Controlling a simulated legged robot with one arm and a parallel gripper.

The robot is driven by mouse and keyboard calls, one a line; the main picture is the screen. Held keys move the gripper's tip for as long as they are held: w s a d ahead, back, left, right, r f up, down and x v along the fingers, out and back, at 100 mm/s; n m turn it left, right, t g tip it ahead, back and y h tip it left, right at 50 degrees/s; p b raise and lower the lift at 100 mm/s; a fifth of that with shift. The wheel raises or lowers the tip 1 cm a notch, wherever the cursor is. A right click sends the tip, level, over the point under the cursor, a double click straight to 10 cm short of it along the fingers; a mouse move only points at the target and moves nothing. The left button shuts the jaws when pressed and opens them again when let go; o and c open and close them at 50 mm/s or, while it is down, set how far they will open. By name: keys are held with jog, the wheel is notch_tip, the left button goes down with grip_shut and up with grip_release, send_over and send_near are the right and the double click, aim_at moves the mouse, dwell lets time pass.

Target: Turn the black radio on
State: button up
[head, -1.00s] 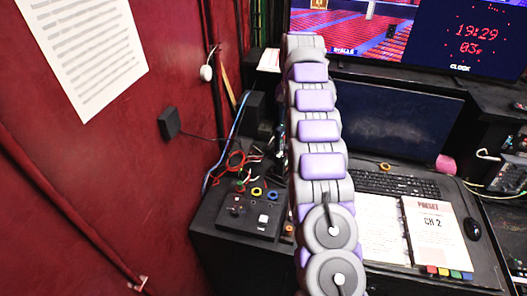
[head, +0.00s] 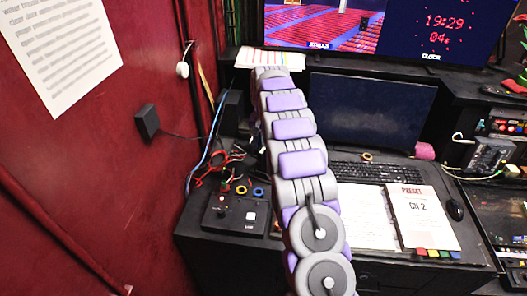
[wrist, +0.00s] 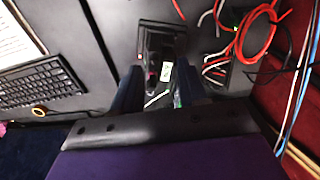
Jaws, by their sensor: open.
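A black device that looks like the black radio (wrist: 156,45) is in the wrist view. It stands on the dark desk top, with a small red spot and a white label on it. My gripper (wrist: 160,76) is open, its two dark fingers reaching toward the near end of the device, one to each side of its line. I cannot tell whether they touch it. In the head view my purple and grey arm hides the gripper and most of the radio's area.
Red and white cables (wrist: 255,35) lie right of the radio in the wrist view. A keyboard (wrist: 42,82) lies to the left.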

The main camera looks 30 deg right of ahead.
aim_at(265, 152)
jog(key=f, duration=0.1)
jog(key=d+f, duration=0.1)
jog(key=f, duration=0.1)
jog(key=shift+f, duration=0.15)
jog(key=shift+d+f, duration=0.35)
jog(key=shift+d, duration=0.15)
jog(key=shift+a+r, duration=0.1)
jog(key=shift+a, duration=0.35)
jog(key=shift+c, duration=0.2)
jog(key=shift+a, duration=0.35)
jog(key=c, duration=0.3)
jog(key=shift+d, duration=0.15)
jog(key=c, duration=0.3)
jog(key=shift+d, duration=0.4)
grip_shut()
